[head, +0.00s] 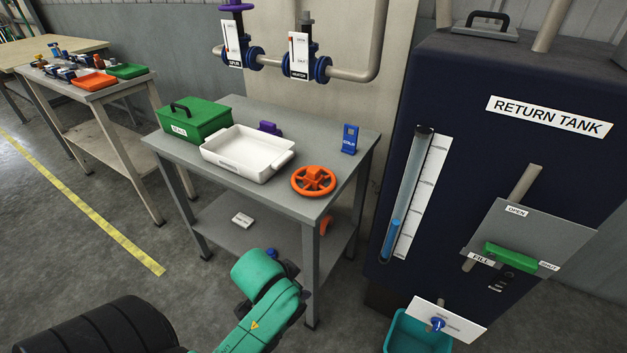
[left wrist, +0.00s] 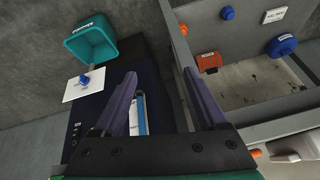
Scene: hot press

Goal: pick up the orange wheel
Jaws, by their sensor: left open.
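The orange wheel (head: 314,181) lies flat on the grey table (head: 235,178), near its front right corner in the head view. My left gripper (left wrist: 163,95) shows in the left wrist view with its two dark fingers apart and nothing between them. In the head view my green left arm reaches in below the table, and its fingers cannot be made out there. A small orange bit shows at the lower right edge of the left wrist view; I cannot tell if it is the wheel. My right gripper is not in view.
A white tray (head: 247,153), a green box (head: 193,120) and a blue stand (head: 349,139) share the tabletop. An orange object (left wrist: 210,62) lies on the lower shelf. The dark return tank (head: 450,150) stands right of the table, with a teal bin (head: 412,336) below.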

